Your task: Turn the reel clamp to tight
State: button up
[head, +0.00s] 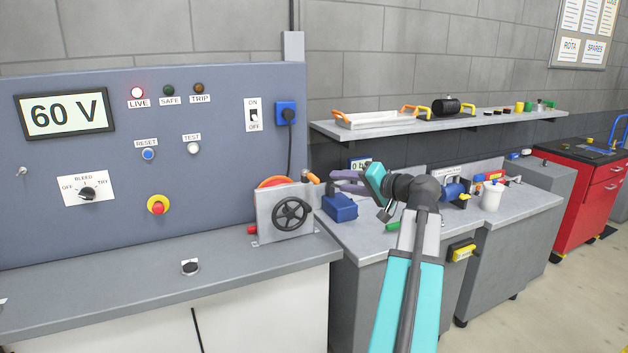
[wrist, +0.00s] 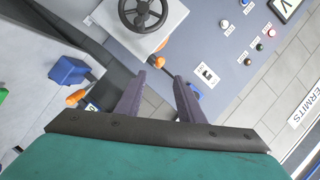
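A grey reel housing (head: 270,215) with a black handwheel (head: 291,214) stands on the bench under the panel. An orange reel (head: 272,182) shows behind it. An orange-ended lever (head: 313,178) sticks out at its top right corner and looks like the reel clamp; I cannot read its setting. In the wrist view an orange part (wrist: 163,43) shows beside the housing corner, ahead of my fingers. My gripper (head: 341,181) is open and empty, right of the lever and apart from it. Its two fingers (wrist: 160,80) point towards the housing in the wrist view.
A blue box (head: 340,208) stands on the right-hand bench (head: 375,245), below my gripper. A shelf (head: 440,121) with a tray runs along the wall above. The control panel (head: 110,160) rises behind the housing, with its LIVE lamp (head: 137,93) lit red and 60 V displayed.

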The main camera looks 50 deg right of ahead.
aim_at(314, 176)
jog(key=p+x, duration=0.2)
jog(key=x, duration=1.1)
jog(key=shift+p, duration=0.3)
jog(key=shift+c, duration=0.3)
grip_shut()
jog(key=shift+a+f, duration=0.1)
